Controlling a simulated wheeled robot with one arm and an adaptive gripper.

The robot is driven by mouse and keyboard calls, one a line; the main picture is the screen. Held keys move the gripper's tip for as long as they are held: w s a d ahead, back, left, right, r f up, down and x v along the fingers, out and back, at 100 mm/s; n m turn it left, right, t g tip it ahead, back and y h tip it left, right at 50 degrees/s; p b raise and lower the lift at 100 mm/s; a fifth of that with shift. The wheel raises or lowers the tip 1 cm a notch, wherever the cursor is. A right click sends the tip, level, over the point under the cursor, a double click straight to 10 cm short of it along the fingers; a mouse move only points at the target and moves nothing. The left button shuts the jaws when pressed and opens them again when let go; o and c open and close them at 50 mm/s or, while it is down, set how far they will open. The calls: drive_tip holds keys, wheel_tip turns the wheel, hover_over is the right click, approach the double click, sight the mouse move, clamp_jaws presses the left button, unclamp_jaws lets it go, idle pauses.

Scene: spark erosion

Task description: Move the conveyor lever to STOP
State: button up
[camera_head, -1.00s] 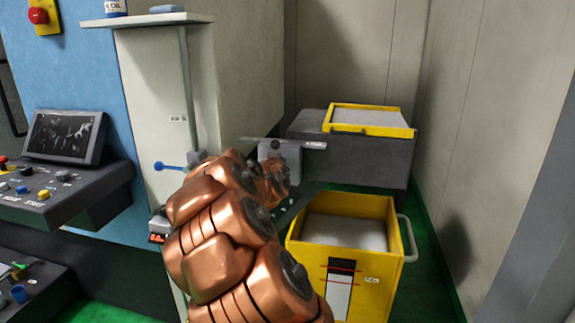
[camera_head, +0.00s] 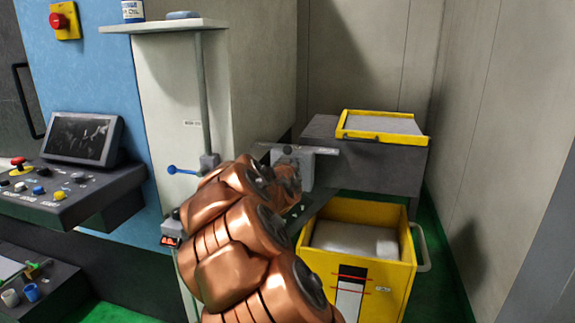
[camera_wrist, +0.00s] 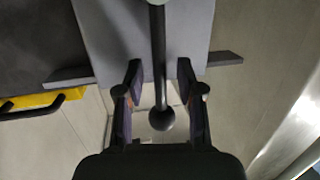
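The lever (camera_wrist: 158,60) is a dark rod with a black ball knob (camera_wrist: 161,120) in the wrist view. It runs down from the top, in front of a grey plate. My gripper (camera_wrist: 160,72) is open, with one dark finger on each side of the rod. Gaps show between the rod and both fingers. In the head view a grey box (camera_head: 306,168) with a flat bar on top stands just beyond my copper-coloured arm. My arm hides the lever and most of my gripper there. No STOP marking is readable.
A yellow bin (camera_head: 395,285) with pale contents stands right of my arm. A yellow-rimmed tray (camera_head: 385,137) sits on a grey block behind. A blue-knobbed lever (camera_head: 184,170) and a control panel (camera_head: 70,200) are at left. Walls close off the back and right.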

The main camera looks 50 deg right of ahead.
drive_tip(key=v, duration=1.2)
drive_tip(key=shift+a+f, duration=0.1)
drive_tip(key=shift+f, duration=0.05)
idle(0.6)
